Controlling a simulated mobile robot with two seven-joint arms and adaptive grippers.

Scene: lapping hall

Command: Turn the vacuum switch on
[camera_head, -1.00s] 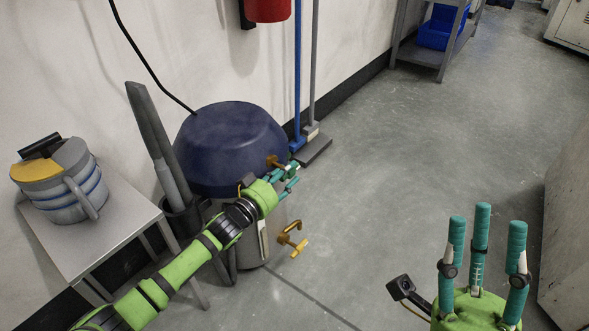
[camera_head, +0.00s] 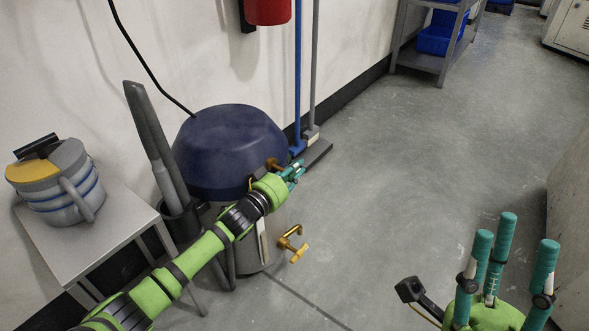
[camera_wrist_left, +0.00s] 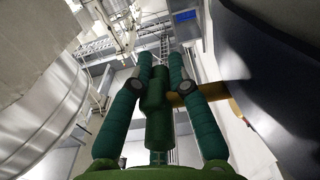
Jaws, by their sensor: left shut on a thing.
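The vacuum (camera_head: 226,140) stands against the wall with a dark blue domed head on a steel body. A small brass lever (camera_head: 272,163) sticks out of the right side of the head. My left gripper (camera_head: 295,171) is at that lever. In the left wrist view, the teal fingers (camera_wrist_left: 160,85) are closed together on the brass lever (camera_wrist_left: 220,92), which comes from the dark head at right. The fingers partly hide it. My right gripper (camera_head: 507,250) is at the lower right, fingers apart and pointing up, empty.
A brass tap (camera_head: 293,245) juts from the lower body. A small table (camera_head: 110,235) with a striped pot (camera_head: 60,185) stands at left. A blue-handled broom (camera_head: 298,80) leans behind. Open floor (camera_head: 410,170) lies to the right; a cabinet (camera_head: 572,230) edges it.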

